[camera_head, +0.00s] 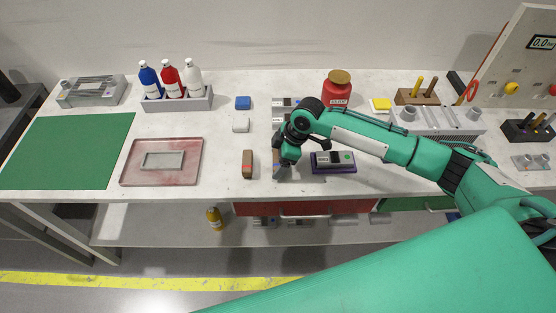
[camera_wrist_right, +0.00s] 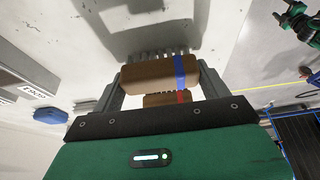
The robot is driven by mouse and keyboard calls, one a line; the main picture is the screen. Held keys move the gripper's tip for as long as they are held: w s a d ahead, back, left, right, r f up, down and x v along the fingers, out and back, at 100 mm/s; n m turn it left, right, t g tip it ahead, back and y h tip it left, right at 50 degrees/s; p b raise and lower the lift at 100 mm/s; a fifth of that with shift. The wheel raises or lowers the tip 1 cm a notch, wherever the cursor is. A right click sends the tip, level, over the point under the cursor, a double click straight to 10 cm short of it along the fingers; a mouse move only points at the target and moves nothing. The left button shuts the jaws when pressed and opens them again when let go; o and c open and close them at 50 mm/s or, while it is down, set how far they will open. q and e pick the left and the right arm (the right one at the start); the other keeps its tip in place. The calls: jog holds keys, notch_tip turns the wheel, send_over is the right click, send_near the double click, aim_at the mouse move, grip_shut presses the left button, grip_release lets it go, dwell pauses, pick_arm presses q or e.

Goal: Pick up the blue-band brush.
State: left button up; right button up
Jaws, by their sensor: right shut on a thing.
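The blue-band brush (camera_wrist_right: 160,76) has a brown wooden body, a blue stripe near one end and grey bristles. It lies across between the two fingers of my right gripper (camera_wrist_right: 158,90), which is shut on it. In the head view the right gripper (camera_head: 280,164) is over the front middle of the bench, and a bit of the blue-band brush (camera_head: 276,168) shows under it. I cannot tell how far the brush is off the bench. A second brown brush with a red band (camera_head: 247,163) stands just left of it.
Left are a pink tray (camera_head: 196,170) and a green mat (camera_head: 110,180). Behind are a bottle rack (camera_head: 180,104), a blue block (camera_head: 243,102) and a white block (camera_head: 240,125). A grey device on a purple base (camera_head: 333,170) sits close right. The bench's front edge is near.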

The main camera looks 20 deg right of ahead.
notch_tip(320, 180, up, 20)
jog(key=b, duration=0.2)
jog(key=shift+f+b, duration=0.2)
jog(key=shift+b, duration=0.2)
